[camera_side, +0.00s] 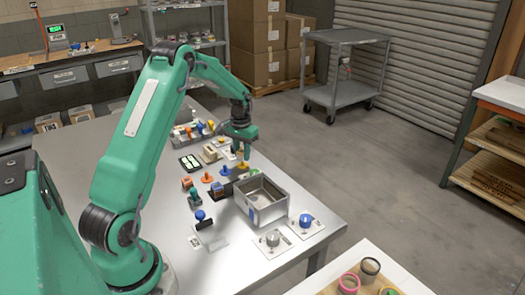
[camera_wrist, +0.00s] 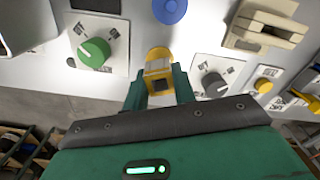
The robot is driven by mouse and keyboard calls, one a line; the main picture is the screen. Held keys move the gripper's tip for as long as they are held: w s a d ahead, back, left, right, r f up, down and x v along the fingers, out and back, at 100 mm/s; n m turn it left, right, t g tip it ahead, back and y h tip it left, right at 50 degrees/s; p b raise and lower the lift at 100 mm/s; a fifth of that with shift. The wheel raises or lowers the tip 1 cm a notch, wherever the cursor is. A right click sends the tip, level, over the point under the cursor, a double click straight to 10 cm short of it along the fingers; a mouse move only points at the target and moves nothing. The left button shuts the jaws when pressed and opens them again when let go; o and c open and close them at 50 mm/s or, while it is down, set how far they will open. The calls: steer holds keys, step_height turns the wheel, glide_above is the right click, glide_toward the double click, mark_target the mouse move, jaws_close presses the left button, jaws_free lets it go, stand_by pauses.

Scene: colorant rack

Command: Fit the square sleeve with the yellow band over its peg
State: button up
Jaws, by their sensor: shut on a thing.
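My gripper (camera_wrist: 160,88) is shut on the square sleeve with the yellow band (camera_wrist: 158,66), which sits between its two green fingers in the wrist view. A dark square opening shows on the sleeve's near end. In the side view my gripper (camera_side: 241,152) is low over the far part of the table, with a small yellow thing (camera_side: 243,165) just under it. I cannot tell from this view how high the sleeve is held. I cannot tell which peg is the sleeve's own. A blue disc (camera_wrist: 170,10) lies beyond the sleeve in the wrist view.
A green knob on a white plate (camera_wrist: 94,52) is left of the sleeve, and a grey knob (camera_wrist: 214,84) is right. A beige block (camera_wrist: 262,22) and yellow knob (camera_wrist: 264,85) are farther right. An open metal bin (camera_side: 279,212) stands near the table's right edge.

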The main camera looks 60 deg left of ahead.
steer(key=shift+f, duration=1.3)
steer(key=o, duration=1)
steer(key=shift+r, duration=0.15)
step_height(320, 180, up, 7)
steer(key=shift+f, duration=0.1)
steer(key=shift+r, duration=0.4)
